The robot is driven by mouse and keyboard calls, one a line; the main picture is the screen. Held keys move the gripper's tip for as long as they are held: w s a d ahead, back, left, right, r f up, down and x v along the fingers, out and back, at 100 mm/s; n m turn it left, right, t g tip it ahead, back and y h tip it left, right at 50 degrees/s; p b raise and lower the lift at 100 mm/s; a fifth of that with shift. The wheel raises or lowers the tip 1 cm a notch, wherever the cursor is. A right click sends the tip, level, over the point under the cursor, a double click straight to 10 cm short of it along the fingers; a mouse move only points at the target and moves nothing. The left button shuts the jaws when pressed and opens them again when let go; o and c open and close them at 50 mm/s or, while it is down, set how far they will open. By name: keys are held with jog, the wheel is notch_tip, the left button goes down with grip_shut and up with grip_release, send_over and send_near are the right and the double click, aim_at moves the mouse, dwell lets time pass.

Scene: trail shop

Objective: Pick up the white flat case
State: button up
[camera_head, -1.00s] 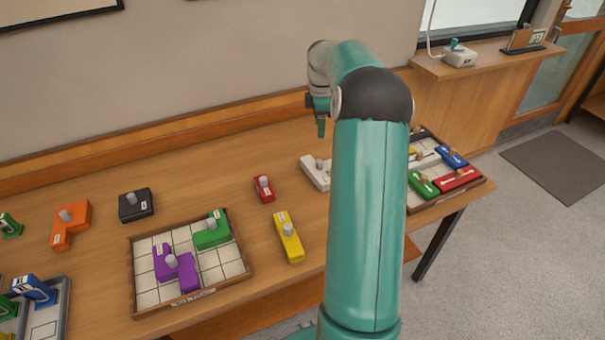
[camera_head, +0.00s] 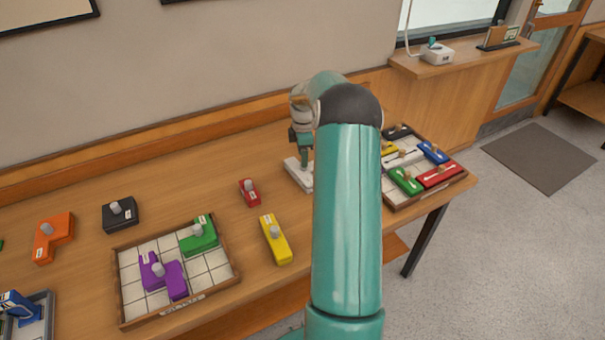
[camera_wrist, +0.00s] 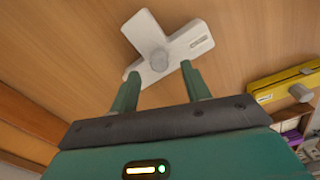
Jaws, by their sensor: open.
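The white flat case (camera_head: 294,172) lies on the wooden table, partly hidden behind my arm in the head view. In the head view my gripper (camera_head: 304,162) is low over the case. I cannot tell whether the fingers touch it.
A yellow case (camera_head: 276,240) and a red case (camera_head: 249,192) lie left of the white one. A tray (camera_head: 124,290) holds purple and green pieces. Another tray (camera_head: 447,186) at right holds several coloured pieces. A black case (camera_head: 120,215) lies further left.

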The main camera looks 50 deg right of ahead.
aim_at(304, 176)
notch_tip(304, 176, down, 3)
jog(key=shift+f, duration=0.1)
grip_shut()
jog(key=shift+r, duration=0.2)
